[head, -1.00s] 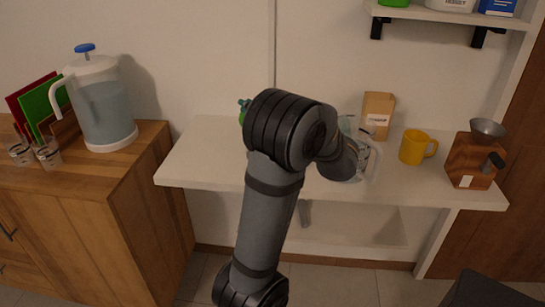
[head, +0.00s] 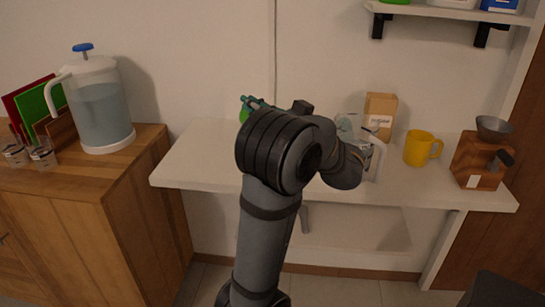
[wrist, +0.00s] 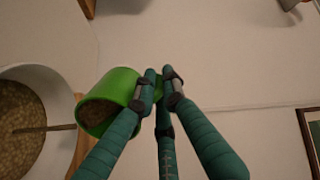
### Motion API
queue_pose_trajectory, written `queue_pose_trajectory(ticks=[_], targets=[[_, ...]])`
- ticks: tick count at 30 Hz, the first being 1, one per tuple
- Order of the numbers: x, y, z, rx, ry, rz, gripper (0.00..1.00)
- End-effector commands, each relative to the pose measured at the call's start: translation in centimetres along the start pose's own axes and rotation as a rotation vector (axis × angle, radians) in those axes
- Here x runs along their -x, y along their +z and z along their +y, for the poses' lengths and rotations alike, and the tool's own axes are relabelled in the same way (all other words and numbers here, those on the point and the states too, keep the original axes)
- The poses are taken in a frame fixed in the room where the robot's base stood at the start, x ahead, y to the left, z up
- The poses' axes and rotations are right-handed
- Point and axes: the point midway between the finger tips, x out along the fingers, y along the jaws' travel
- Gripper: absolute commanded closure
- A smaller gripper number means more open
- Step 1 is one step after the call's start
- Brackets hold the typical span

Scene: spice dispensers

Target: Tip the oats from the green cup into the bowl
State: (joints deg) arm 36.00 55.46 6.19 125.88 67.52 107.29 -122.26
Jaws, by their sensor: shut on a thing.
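The green cup (wrist: 122,88) is in the wrist view, its mouth turned toward the lower left and the camera. Brown grainy oats (wrist: 97,115) show inside it. My gripper (wrist: 160,84), with teal fingers, is shut on the cup's handle side. A white bowl (wrist: 62,80) is at the left edge, close beside the cup; it holds grainy oats-like stuff and a thin brown stick lies across it. In the head view, the fingertips (head: 253,103) and a bit of the green cup (head: 243,115) show behind my arm. The bowl is hidden there.
The white counter (head: 190,165) also bears a paper bag (head: 380,108), a yellow mug (head: 419,147), a wooden grinder (head: 478,162) and a clear jug with a white handle (head: 378,158). A water pitcher (head: 100,105) stands on the wooden cabinet at left. The counter's left end is clear.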

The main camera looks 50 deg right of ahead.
Motion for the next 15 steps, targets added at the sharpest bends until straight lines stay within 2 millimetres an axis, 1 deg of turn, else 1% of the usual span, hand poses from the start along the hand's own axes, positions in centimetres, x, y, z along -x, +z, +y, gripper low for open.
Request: queue_pose_trajectory(ticks=[15], targets=[[0.41,0.16,-0.11,0.006,-0.043,0.041,1.0]])
